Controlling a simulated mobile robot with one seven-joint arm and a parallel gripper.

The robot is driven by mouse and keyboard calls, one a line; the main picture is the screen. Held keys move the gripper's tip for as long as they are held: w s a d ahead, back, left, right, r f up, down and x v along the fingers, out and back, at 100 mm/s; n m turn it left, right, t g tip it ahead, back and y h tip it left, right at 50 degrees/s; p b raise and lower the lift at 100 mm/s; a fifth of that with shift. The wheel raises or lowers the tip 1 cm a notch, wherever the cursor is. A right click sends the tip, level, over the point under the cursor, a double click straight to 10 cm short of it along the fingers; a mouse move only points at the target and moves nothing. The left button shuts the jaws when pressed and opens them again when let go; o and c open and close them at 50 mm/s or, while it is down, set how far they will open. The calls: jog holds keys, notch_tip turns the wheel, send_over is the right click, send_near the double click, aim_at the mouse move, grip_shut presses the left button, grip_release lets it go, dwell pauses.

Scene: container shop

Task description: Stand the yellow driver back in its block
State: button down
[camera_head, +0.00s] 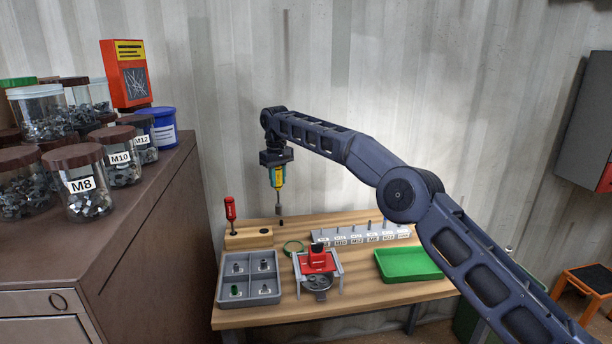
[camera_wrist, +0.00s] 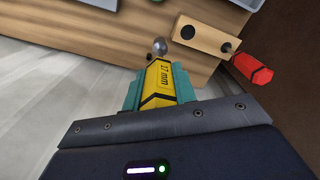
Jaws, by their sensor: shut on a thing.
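The yellow driver (camera_head: 278,178) with black bands hangs upright from my gripper (camera_head: 277,172), its metal tip pointing down, above the back left of the bench. In the wrist view my gripper (camera_wrist: 160,88) is shut on the yellow driver (camera_wrist: 158,82), which is marked "17 mm", between teal fingers. The wooden block (camera_head: 250,239) stands at the back left of the bench, below and a little left of the driver tip. A red driver (camera_head: 230,209) stands in its left hole. The block (camera_wrist: 210,38) shows an empty dark hole in the wrist view, beside the red driver (camera_wrist: 250,68).
A brown cabinet (camera_head: 150,240) with jars stands at left.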

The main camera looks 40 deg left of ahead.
jog(key=s+a+f, duration=0.2)
jog(key=s+f, duration=0.2)
jog(key=s, duration=0.2)
jog(key=shift+s+f+n, duration=0.15)
jog(key=shift+f+n, duration=0.05)
jog(key=shift+n, duration=0.2)
jog(key=shift+f, duration=2.5)
dwell(1.3)
jog(key=c, duration=1.1)
grip_release()
jog(key=shift+o, duration=0.2)
notch_tip(320, 180, up, 11)
